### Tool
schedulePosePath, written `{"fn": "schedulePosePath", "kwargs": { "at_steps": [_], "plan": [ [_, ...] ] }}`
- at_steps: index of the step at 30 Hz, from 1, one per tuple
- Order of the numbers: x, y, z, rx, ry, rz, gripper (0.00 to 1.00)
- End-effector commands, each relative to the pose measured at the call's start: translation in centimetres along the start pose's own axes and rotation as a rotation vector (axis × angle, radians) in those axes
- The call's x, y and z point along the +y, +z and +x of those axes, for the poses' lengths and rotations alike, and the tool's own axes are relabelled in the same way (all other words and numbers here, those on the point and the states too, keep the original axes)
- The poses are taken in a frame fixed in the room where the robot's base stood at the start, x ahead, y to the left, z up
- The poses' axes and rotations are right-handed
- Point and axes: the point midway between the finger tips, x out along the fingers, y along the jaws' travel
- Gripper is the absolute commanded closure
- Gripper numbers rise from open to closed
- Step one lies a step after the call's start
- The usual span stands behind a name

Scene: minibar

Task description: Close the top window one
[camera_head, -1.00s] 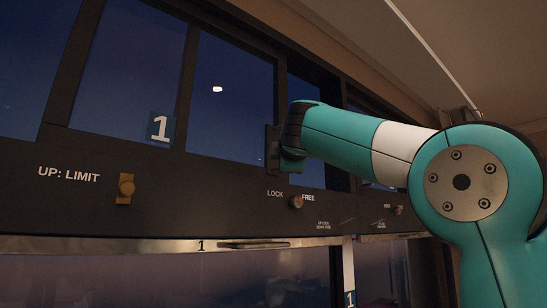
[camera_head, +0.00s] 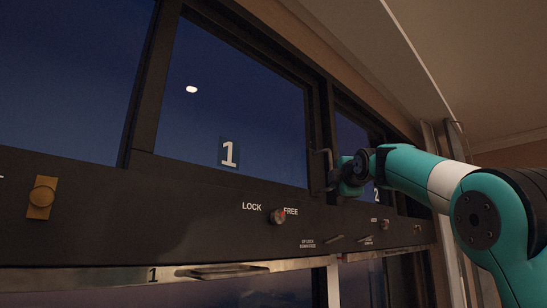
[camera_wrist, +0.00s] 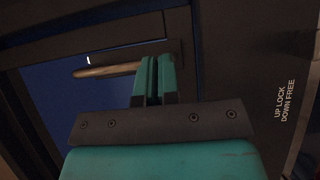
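The top window one (camera_head: 250,90) is a dark blue pane in a dark frame, marked with a "1" label (camera_head: 229,153). A small hooked handle (camera_head: 325,160) shows at its right side in the head view. In the wrist view a pale bar-like handle (camera_wrist: 105,70) runs up to the left side of my gripper (camera_wrist: 156,62). My gripper's two teal fingers are almost together, with only a thin dark line between them. I cannot tell whether the handle touches them or passes behind. My gripper (camera_head: 347,177) is just right of the window's right edge in the head view.
A dark panel below the windows carries a LOCK/FREE knob (camera_head: 278,217) and a brass latch (camera_head: 41,197). A metal rail with a pull (camera_head: 222,270) runs beneath. Window two (camera_head: 356,137) is partly hidden behind my arm.

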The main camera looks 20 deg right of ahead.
Motion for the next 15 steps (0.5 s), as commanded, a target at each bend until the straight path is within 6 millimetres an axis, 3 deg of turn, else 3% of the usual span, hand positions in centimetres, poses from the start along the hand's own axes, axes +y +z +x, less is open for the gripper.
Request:
{"fn": "schedulePosePath", "kwargs": {
  "at_steps": [3,15],
  "plan": [
    [-0.38,-0.96,0.67,0.025,-0.007,-0.001,1.00],
    [-0.51,-1.10,0.76,0.028,-0.009,-0.002,1.00]
  ]
}}
